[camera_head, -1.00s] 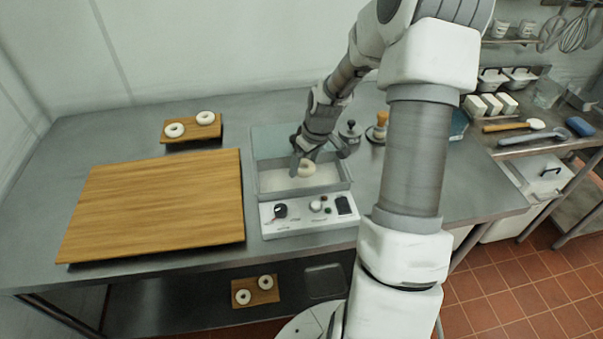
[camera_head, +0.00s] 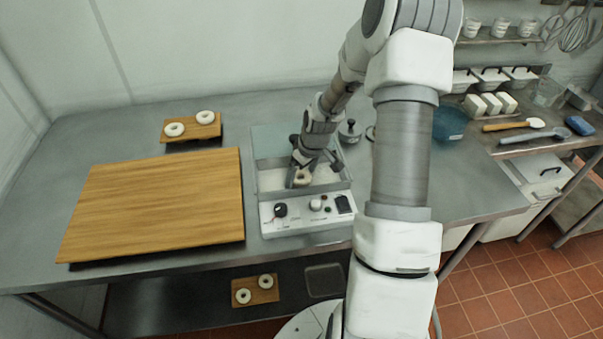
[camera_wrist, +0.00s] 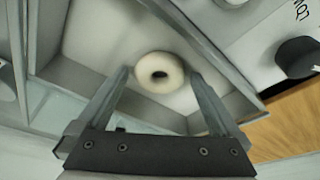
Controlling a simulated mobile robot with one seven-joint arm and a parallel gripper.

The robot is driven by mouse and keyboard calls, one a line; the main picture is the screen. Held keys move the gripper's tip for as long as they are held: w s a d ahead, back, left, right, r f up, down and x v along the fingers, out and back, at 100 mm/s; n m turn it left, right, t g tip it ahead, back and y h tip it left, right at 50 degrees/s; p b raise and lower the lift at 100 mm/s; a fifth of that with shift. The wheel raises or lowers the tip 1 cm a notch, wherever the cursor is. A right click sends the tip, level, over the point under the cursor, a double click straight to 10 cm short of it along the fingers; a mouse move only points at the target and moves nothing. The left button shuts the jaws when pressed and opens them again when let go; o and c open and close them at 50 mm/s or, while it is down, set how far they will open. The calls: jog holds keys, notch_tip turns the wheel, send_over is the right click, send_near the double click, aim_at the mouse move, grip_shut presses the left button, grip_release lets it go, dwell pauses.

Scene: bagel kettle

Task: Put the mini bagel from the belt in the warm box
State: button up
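The mini bagel (camera_head: 302,177) is a pale ring inside the warm box, near its front left part. The warm box (camera_head: 262,182) is an open grey tray with a white floor and a control panel with knobs in front. My gripper (camera_head: 312,172) reaches down into the box. In the wrist view the bagel (camera_wrist: 160,74) lies between the fingertips of my gripper (camera_wrist: 161,74), with a narrow gap on each side, so the fingers look open around it. I cannot tell whether the bagel touches the floor of the box. No belt is recognisable.
A wooden board (camera_head: 155,205) lies left of the box. Two more bagels sit on a small board (camera_head: 190,138) behind it, and two on a board (camera_head: 255,290) on the lower shelf. A knobbed lid (camera_head: 350,130) and a blue bowl (camera_head: 449,122) stand to the right.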

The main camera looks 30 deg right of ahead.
jog(key=v, duration=1.2)
jog(key=shift+r+p, duration=0.2)
jog(key=shift+p, duration=0.1)
